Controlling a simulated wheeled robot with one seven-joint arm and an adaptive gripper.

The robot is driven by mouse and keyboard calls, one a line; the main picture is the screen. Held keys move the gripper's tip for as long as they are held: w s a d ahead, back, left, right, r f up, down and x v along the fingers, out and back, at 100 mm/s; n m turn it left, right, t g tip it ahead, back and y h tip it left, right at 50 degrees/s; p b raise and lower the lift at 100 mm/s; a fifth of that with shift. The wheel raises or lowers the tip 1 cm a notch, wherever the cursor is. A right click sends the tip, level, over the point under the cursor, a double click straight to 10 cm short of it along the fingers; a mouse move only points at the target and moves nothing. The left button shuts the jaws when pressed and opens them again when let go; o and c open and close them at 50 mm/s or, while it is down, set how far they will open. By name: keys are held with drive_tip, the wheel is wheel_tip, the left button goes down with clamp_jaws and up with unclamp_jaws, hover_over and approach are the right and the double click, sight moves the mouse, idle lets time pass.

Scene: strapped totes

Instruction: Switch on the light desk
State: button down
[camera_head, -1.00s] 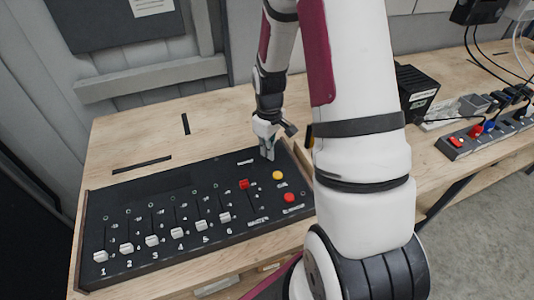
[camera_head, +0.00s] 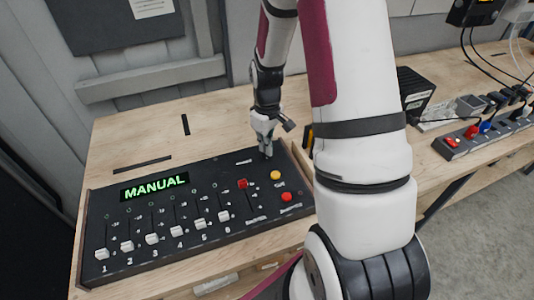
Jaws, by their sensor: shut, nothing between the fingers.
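The light desk (camera_head: 110,229) is a black console lying on the wooden table. It has a row of white numbered sliders along its front, a red slider (camera_head: 242,184), a yellow button (camera_head: 275,175) and a red button (camera_head: 286,197) on its right. Its display (camera_head: 154,187) is lit and reads "MANUAL" in green. My gripper (camera_head: 267,154) is shut and empty, pointing down at the desk's top right corner. Its fingertips are at or just above the panel; I cannot tell whether they touch. They hide whatever control lies under them.
A power strip (camera_head: 482,134) with plugs and a red switch lies on the table at the right. A black box (camera_head: 416,92) stands behind my arm. The wooden table (camera_head: 150,135) is clear behind the desk, apart from dark slots. A grey wall is behind.

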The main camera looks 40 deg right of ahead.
drive_tip(key=shift+r+p, duration=0.75)
drive_tip(key=shift+r, duration=1.4)
wheel_tip(320, 180, up, 10)
drive_tip(key=t, duration=0.1)
hover_over(266, 158)
drive_tip(key=a, duration=0.4)
drive_tip(key=s+a+r+m+t+b, duration=0.1)
drive_tip(key=s+a+r, duration=0.1)
drive_tip(key=r, duration=0.2)
drive_tip(key=s+a+r+t+b, duration=0.1)
drive_tip(key=s+a+r, duration=0.1)
drive_tip(key=a+r, duration=0.1)
drive_tip(key=s+a+r+m+t, duration=0.1)
drive_tip(key=s+a+r, duration=0.2)
drive_tip(key=s, duration=0.3)
drive_tip(key=s+a+r+t+b, duration=0.1)
drive_tip(key=s+a+r, duration=0.3)
drive_tip(key=s, duration=0.2)
drive_tip(key=shift+r+m+t, duration=0.2)
drive_tip(key=shift+m+t, duration=0.1)
drive_tip(key=shift+m, duration=0.1)
